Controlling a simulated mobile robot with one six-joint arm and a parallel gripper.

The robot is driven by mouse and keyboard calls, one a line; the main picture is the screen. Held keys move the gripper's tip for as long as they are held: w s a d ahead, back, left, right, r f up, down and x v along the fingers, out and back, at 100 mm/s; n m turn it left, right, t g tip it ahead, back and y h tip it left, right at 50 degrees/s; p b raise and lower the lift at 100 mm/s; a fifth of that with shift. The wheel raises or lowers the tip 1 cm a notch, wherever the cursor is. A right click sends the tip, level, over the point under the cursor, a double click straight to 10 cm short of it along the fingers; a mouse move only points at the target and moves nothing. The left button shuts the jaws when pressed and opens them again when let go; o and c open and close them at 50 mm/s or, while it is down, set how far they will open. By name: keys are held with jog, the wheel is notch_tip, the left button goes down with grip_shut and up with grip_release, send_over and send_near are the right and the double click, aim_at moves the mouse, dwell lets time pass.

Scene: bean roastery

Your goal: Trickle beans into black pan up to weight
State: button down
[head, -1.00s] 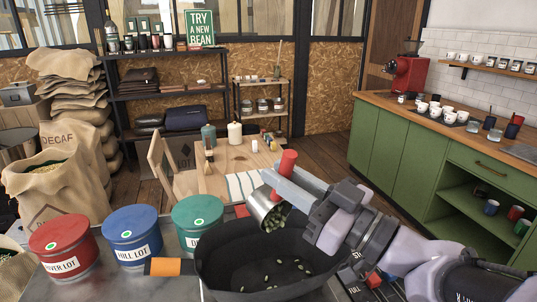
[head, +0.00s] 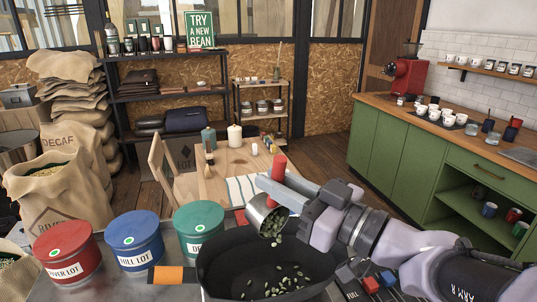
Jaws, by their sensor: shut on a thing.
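My gripper (head: 282,188) is shut on a metal scoop (head: 259,212) with a red handle end (head: 279,166). The scoop is tilted over the black pan (head: 222,274), its mouth facing down and to the right. Green beans (head: 273,228) show at the scoop's mouth and spill down toward the pan. Several beans (head: 285,281) lie scattered on the pan's floor. The pan stands on a grey surface in the foreground. No weight reading can be made out.
Lidded red (head: 67,255), blue (head: 135,240) and green (head: 199,229) tins stand left of the pan. An orange-and-black object (head: 172,275) lies between them and the pan. A wooden table (head: 222,158) with candles is behind; a green counter (head: 395,160) is at right.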

jog(key=shift+f, duration=0.1)
jog(key=shift+b, duration=0.35)
jog(key=shift+s+d+f+b, duration=0.15)
jog(key=shift+s+d+b, duration=0.1)
jog(key=shift+b, duration=0.65)
jog(key=shift+y, duration=0.3)
jog(key=shift+s+d+t, duration=0.25)
jog(key=shift+s+t, duration=0.1)
jog(key=shift+t, duration=0.05)
dwell(0.7)
